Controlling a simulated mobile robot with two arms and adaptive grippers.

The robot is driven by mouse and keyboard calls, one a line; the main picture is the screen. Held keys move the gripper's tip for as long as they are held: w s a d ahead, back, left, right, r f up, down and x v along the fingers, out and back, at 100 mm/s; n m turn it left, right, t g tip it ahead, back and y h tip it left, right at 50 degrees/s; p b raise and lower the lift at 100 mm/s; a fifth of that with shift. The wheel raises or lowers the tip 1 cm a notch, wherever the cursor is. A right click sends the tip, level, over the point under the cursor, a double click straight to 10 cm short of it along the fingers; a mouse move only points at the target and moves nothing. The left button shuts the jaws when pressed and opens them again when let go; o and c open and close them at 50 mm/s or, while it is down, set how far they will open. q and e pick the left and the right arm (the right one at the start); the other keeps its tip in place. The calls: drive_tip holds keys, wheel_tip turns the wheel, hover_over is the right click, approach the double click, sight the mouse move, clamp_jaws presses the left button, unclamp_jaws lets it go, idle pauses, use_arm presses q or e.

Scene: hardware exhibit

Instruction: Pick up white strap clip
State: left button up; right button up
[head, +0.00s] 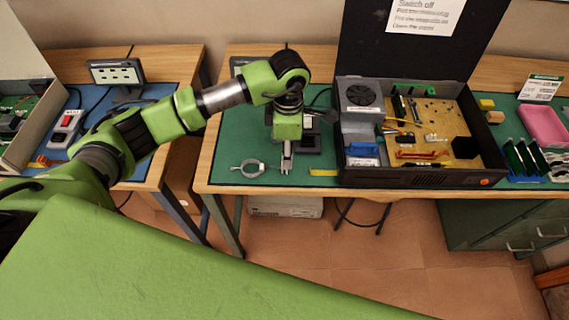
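A pale grey-white ring-shaped piece with short tails, which looks like the strap clip (252,169), lies at the front edge of the green mat on the middle table. My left gripper (287,168) points straight down just right of it, with its tips close to the mat. The clip's right tail reaches toward the fingertips, and I cannot tell whether they touch. The fingers look narrow from this angle, so their opening is unclear. My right gripper is out of view.
An open black computer case (420,182) stands right of the gripper. A yellow strip (323,172) lies between them. A pink tray (543,125) is farther right. A left table holds a small screen (116,73) and a red-switch box (67,128). A gap separates the tables.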

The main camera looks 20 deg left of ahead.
use_arm(q)
drive_tip(key=shift+f, duration=0.35)
drive_tip(key=f, duration=0.1)
drive_tip(key=f+p, duration=0.1)
drive_tip(key=f, duration=0.1)
drive_tip(key=f+p, duration=0.1)
drive_tip(key=shift+a+f, duration=0.25)
drive_tip(key=shift+f, duration=0.45)
drive_tip(key=c, duration=0.8)
